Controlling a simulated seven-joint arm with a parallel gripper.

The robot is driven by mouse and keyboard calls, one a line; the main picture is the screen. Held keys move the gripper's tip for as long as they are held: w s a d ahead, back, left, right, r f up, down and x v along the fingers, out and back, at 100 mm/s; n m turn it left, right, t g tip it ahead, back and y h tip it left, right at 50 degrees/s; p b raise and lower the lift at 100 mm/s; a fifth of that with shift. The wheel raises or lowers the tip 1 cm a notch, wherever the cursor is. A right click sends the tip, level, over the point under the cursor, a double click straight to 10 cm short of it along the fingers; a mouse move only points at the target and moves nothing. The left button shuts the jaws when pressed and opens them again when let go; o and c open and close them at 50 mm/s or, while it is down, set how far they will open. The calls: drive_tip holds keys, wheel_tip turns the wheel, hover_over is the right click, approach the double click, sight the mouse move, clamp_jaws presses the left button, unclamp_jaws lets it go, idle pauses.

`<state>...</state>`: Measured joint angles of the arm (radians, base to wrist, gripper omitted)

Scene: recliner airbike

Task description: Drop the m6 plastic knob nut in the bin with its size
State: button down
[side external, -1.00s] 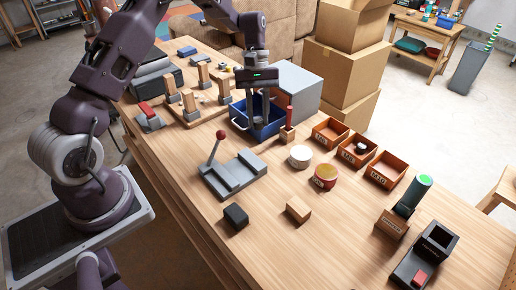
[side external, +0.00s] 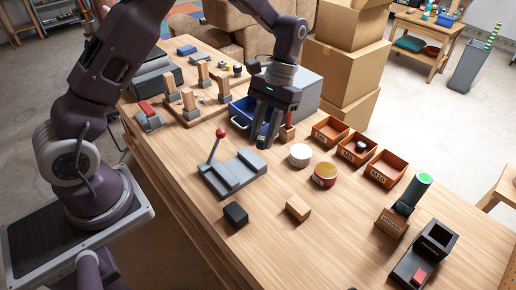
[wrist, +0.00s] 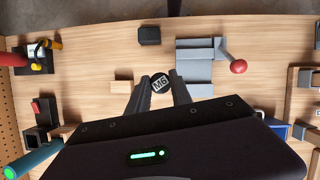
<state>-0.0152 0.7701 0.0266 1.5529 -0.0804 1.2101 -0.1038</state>
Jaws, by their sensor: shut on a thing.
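The M6 plastic knob nut (wrist: 160,83) is a dark knob with a white top marked M6. It shows between the fingertips in the wrist view. My gripper (side external: 264,143) is shut on it, pointing down over the table just in front of the blue bin. The gripper also shows in the wrist view (wrist: 160,92). Three orange open bins stand in a row to its right: a left one (side external: 320,138), a middle one (side external: 348,156) and a right one (side external: 378,178) marked M10. The left and middle labels are too small to read surely. A dark knob (side external: 361,146) lies in the middle bin.
A grey fixture with a red-balled lever (side external: 232,173) is at the left. The blue bin (side external: 241,112) is behind.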

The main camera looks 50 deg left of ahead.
drive_tip(key=w+a+f+n+t, duration=0.15)
drive_tip(key=w+n+t, duration=0.35)
drive_tip(key=w+n, duration=1)
drive_tip(key=w+a+f+n+t, duration=0.15)
drive_tip(key=w+n+t, duration=0.25)
drive_tip(key=w+n, duration=1.1)
drive_tip(key=w+d+f+n, duration=0.1)
drive_tip(key=d+f+n, duration=0.2)
drive_tip(key=f, duration=0.3)
drive_tip(key=shift+d+n+y, duration=0.4)
drive_tip(key=shift+d, duration=0.05)
drive_tip(key=shift+w, duration=0.1)
drive_tip(key=c, duration=1.1)
unclamp_jaws()
